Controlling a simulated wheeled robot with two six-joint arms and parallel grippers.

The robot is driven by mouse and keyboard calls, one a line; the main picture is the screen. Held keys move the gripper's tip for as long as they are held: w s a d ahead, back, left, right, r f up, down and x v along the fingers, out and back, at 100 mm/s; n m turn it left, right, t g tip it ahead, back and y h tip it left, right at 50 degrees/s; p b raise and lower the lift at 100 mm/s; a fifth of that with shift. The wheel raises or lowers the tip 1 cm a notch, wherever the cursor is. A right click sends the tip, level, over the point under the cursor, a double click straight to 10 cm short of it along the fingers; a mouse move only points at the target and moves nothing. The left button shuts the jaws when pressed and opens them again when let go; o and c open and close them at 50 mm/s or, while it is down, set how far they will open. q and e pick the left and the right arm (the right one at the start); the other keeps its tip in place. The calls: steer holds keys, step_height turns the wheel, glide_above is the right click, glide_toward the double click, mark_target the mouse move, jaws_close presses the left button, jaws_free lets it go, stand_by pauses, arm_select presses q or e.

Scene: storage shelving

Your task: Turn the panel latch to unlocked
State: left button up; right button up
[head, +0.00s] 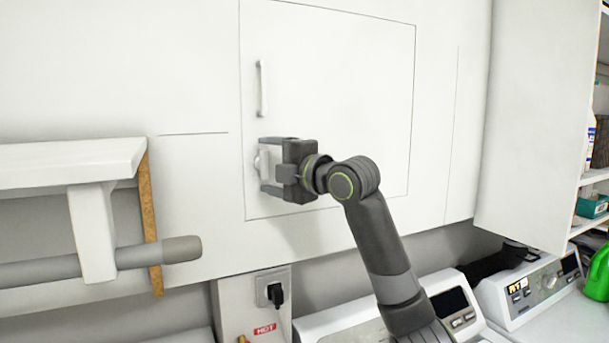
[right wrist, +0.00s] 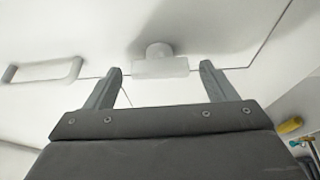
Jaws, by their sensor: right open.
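The white panel (head: 345,110) is set in the white wall and looks closed. Its latch (head: 262,160) is a light knob with a flat bar, low on the panel's left side. In the right wrist view the latch (right wrist: 160,64) lies ahead, between the two fingertips and apart from both. My right gripper (head: 271,165) is open, one finger above and one below the latch in the head view; it also shows in the right wrist view (right wrist: 160,75). The gripper hides part of the latch in the head view. My left gripper is not in view.
A pale handle (head: 262,88) is fixed on the panel above the latch. A white shelf (head: 75,160) with a grey rod (head: 160,252) juts out at left.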

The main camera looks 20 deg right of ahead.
steer(key=b+v, duration=0.7)
steer(key=v, duration=0.9)
steer(key=shift+s, duration=0.15)
